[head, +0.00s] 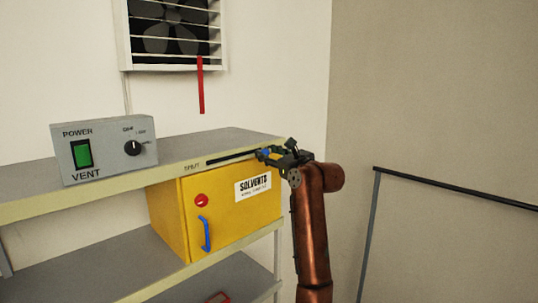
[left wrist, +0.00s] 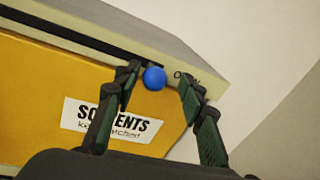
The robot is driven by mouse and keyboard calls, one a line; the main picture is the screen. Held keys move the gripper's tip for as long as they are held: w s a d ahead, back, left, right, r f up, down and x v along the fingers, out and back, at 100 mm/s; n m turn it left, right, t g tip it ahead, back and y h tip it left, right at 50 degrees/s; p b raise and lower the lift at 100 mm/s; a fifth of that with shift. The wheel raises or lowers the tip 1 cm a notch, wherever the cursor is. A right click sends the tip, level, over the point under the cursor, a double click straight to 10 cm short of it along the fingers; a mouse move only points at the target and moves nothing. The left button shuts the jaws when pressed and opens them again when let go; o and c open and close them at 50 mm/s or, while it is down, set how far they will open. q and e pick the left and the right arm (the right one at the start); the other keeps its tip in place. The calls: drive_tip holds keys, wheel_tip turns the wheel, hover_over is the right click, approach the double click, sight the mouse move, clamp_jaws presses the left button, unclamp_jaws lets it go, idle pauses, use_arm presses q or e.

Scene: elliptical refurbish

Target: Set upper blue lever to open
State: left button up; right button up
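The upper blue lever shows as a round blue knob (head: 263,153) on the shelf's front edge, at the right end of a dark slot (head: 228,159). A label that seems to read SHUT is at the slot's left end. In the left wrist view the blue knob (left wrist: 154,78) sits beside a partly hidden label starting with O. My left gripper (head: 278,154) is at the knob. Its fingers (left wrist: 158,84) are apart, one on each side of the knob; the left finger is very close, and a gap shows on the right. My right gripper is out of view.
A yellow SOLVENTS cabinet (head: 213,212) with a blue handle (head: 205,233) and red button (head: 201,200) stands below the shelf (head: 130,165). A grey VENT box (head: 104,150) is on top. A red strip (head: 201,85) hangs from the fan (head: 172,30). A dark rail (head: 455,187) is at right.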

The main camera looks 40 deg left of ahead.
use_arm(q)
drive_tip(key=shift+s, duration=0.2)
drive_tip(key=v, duration=1.2)
